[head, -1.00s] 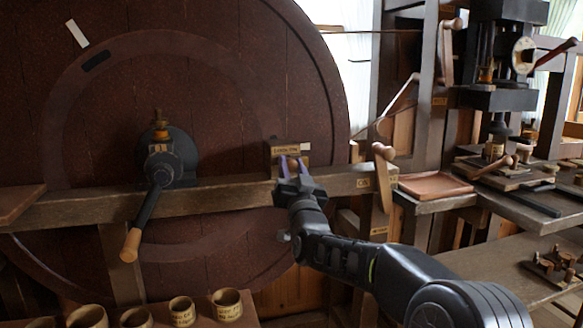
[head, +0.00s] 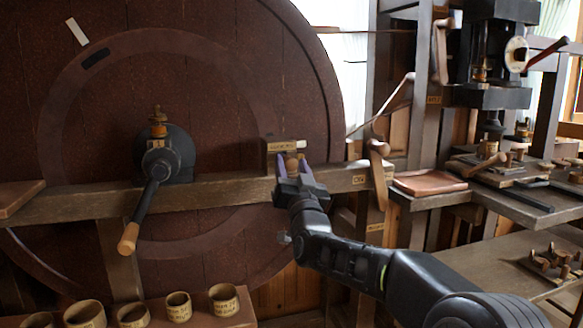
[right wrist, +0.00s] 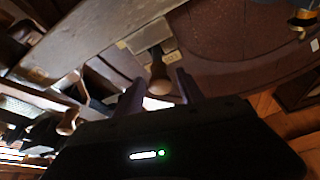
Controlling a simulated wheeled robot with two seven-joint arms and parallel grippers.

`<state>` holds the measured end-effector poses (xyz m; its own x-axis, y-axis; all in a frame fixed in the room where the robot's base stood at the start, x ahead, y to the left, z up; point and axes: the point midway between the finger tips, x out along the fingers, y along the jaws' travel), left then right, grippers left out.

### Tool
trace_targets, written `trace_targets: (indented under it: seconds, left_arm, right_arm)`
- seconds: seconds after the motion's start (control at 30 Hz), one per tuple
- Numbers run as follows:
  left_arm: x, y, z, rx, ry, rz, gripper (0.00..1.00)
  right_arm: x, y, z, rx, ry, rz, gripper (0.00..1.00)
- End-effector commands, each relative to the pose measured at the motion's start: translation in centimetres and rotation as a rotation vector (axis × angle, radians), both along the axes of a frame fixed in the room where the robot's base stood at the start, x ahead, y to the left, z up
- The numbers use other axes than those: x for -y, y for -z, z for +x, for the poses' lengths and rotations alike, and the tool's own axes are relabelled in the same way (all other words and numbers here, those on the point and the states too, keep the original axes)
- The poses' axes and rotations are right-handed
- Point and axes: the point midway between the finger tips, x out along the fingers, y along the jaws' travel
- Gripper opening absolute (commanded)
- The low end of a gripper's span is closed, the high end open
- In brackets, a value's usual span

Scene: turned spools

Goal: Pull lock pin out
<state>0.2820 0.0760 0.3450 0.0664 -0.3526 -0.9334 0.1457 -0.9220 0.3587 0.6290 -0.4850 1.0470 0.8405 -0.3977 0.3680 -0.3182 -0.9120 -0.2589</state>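The lock pin (head: 291,162) shows as a round wooden knob in front of a small labelled block (head: 277,147) on the horizontal beam. My right gripper (head: 292,165) reaches up to it from below right, with its two purple-grey fingers spread on either side of the knob. In the right wrist view the lock pin (right wrist: 160,84) has a wooden stem and a rounded end, and it lies between the open fingers (right wrist: 160,88) with a gap on each side. The pin's inner end is hidden in the block. My left gripper is not in view.
The big brown wheel (head: 215,90) stands behind the beam (head: 225,192). A crank with a wooden handle (head: 129,238) hangs at left. A wooden lever (head: 379,172) sits right of the gripper. Several labelled cups (head: 224,300) stand on a shelf at the bottom.

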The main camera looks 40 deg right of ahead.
Motion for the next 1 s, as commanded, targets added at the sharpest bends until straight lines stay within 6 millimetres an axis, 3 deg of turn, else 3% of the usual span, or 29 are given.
trace_targets:
  seconds: [0.43, 0.8, 1.0]
  left_arm:
    - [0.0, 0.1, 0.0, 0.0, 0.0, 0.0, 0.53]
    - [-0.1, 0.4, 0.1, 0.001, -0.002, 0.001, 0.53]
    - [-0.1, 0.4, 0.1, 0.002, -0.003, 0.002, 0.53]
  right_arm:
    - [-0.2, 0.1, -0.5, 0.003, 0.0, 0.0, 0.52]
    - [-2.4, 2.1, -5.2, 0.003, 0.0, 0.002, 0.52]
    - [-3.1, 2.8, -6.6, 0.002, 0.001, 0.0, 0.52]
